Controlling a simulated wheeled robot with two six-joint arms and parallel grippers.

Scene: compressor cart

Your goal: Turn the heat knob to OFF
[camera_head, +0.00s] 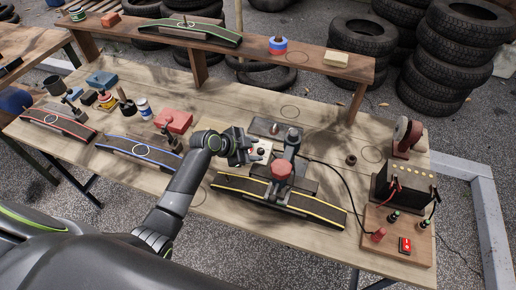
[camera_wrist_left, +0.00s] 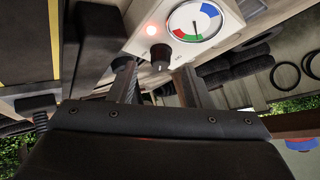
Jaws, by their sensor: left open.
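A pale control box (camera_head: 262,153) stands on the workbench, partly hidden by my left gripper (camera_head: 243,150). The knob's pointer mark is not readable. My right gripper is not in view.
A press with a red round top (camera_head: 282,169) stands right of the box on a black board with yellow edges (camera_head: 318,206). A battery unit (camera_head: 403,188) with cables stands far right. A raised shelf (camera_head: 310,60) runs behind. Bare bench lies at the back middle.

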